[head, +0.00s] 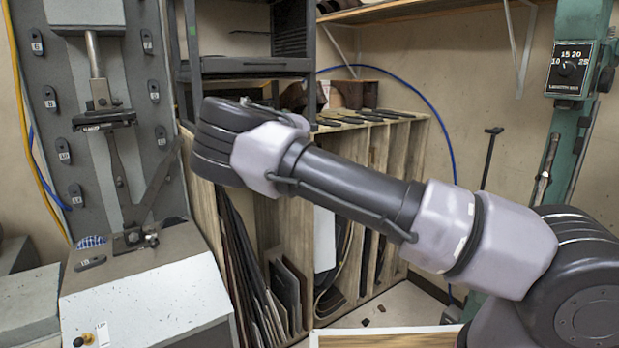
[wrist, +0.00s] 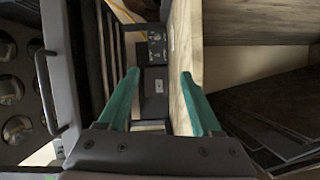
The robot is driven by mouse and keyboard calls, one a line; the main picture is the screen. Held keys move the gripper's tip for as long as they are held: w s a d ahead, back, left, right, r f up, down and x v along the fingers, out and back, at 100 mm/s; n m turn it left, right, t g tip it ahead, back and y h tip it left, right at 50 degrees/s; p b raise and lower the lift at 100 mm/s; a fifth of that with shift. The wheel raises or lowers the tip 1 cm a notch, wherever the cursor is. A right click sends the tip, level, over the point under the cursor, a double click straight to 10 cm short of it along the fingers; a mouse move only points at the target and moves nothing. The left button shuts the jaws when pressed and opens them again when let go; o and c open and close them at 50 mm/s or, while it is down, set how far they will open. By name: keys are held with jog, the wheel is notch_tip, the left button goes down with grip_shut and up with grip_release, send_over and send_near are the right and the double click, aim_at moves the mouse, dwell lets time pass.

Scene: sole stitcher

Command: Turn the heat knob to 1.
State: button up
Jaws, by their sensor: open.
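No knob that I can see is legibly marked as heat. In the head view, a black round knob (head: 567,69) sits on a dial panel on the green machine at the upper right, marked 10, 15, 20 and 25. A small dark panel (wrist: 157,46) with small pale marks shows in the wrist view; I cannot tell whether it carries the heat knob. My gripper (wrist: 160,75) is open, its two green fingers apart with nothing held. The dark panel lies beyond the fingertips, roughly between them. In the head view my gripper is hidden behind my arm.
A wooden rack (head: 390,150) holding sheets stands behind my arm. In the wrist view a wooden board (wrist: 184,50) is close to the right finger, and a dark handled unit (wrist: 75,60) is at left.

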jog(key=d+m+g+h, duration=0.3)
jog(key=d+m+h, duration=0.5)
jog(key=d, duration=1.5)
jog(key=s+d+f+m+g+y, duration=0.1)
jog(key=s+d+m+g, duration=0.1)
jog(key=s+d+m, duration=0.4)
jog(key=s+d+f+m+g+y, duration=0.1)
jog(key=s+d+m+g, duration=0.15)
jog(key=d, duration=0.45)
jog(key=s+r+m+y, duration=0.1)
jog(key=s+r, duration=0.3)
jog(key=s, duration=1)
jog(key=s+a+r+m+g+y, duration=0.1)
jog(key=s+r+m+y, duration=0.1)
jog(key=s, duration=1.2)
jog(key=s+a+r+m+g+y, duration=0.1)
jog(key=s+r, duration=0.5)
jog(key=s, duration=0.8)
jog(key=shift+s+a+r+m+y, duration=0.2)
jog(key=shift+s+m+y, duration=0.25)
jog(key=shift+m, duration=0.7)
